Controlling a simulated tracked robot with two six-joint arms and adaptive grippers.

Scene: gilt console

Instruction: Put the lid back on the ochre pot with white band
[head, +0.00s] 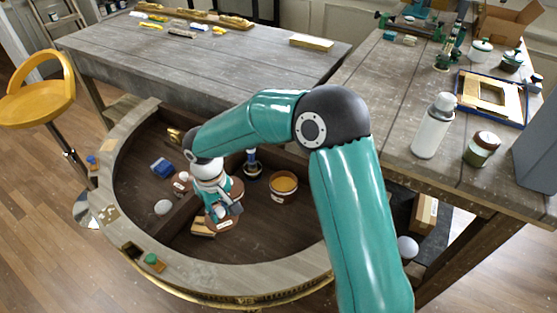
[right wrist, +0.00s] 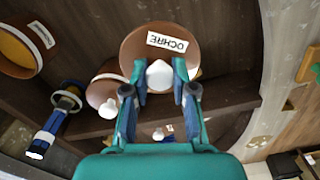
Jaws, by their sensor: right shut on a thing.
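The ochre pot with white band (head: 283,198) stands open on the dark floor of the curved console, its ochre inside showing. In the right wrist view the pot (right wrist: 18,52) is partly cut off at the upper left, a white label on its side. The brown lid (right wrist: 140,48) has a white knob and a label reading OCHRE, upside down in that view. My right gripper (right wrist: 160,82) is shut on the lid's knob. In the head view the lid (head: 216,222) is left of the pot and apart from it, partly hidden by my right gripper (head: 226,207). My left gripper is out of view.
A blue and white object (head: 252,166) stands just behind the pot. A brown-lidded pot (head: 181,181), a blue block (head: 161,167) and a white round thing (head: 163,207) are to the left. A low divider crosses the console, and a raised curved rim (head: 200,274) surrounds it.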

